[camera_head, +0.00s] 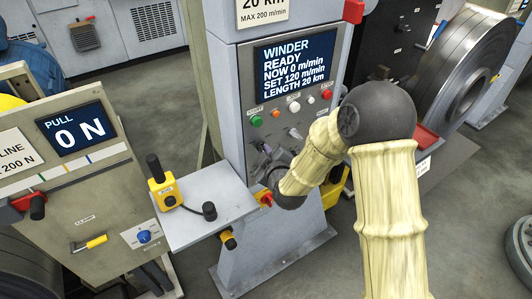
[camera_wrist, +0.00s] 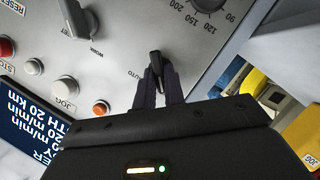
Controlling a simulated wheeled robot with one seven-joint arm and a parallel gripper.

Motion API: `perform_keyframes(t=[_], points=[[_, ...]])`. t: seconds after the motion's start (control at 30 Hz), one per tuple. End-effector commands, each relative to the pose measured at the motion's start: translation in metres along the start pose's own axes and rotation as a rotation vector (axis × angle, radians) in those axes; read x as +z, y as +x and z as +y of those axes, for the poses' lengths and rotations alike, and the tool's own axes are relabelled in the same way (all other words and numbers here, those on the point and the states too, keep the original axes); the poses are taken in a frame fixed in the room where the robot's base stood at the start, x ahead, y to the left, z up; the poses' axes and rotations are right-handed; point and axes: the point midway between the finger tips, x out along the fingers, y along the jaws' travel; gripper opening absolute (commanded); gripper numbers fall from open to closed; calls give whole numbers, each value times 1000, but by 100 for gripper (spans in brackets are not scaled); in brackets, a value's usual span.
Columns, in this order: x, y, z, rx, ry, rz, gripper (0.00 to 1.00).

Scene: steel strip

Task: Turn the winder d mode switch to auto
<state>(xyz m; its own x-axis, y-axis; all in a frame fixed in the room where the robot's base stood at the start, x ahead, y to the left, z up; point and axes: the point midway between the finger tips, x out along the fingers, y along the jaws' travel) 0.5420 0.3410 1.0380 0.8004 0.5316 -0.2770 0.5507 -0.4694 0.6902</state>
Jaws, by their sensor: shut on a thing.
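The winder panel (camera_head: 235,95) stands in the middle of the head view, its screen (camera_head: 294,63) reading WINDER READY, 0 m/min. The mode switch (camera_wrist: 155,58) is a small dark handle on the grey panel in the wrist view. An AUTO label (camera_wrist: 134,75) is printed just left of it. My gripper (camera_wrist: 160,85) is shut on the switch, one finger on each side of the handle. The fingers hide the switch's base and any other label, so its setting cannot be read. In the head view my gripper (camera_head: 263,160) is at the panel's lower part, and my wrist covers much of it.
A grey selector (camera_wrist: 82,20) marked WORK and a numbered dial (camera_wrist: 208,4) are near the switch. Green, orange, white and red buttons (camera_head: 256,121) sit above in the head view. A shelf (camera_head: 205,200) with a yellow control box (camera_head: 164,189) juts out left of my gripper.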

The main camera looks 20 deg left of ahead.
Motion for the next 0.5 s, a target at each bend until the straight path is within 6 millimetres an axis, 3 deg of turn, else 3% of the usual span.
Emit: perform_keyframes(t=[0.5], points=[[2,1,4,-111,275,0,0]])
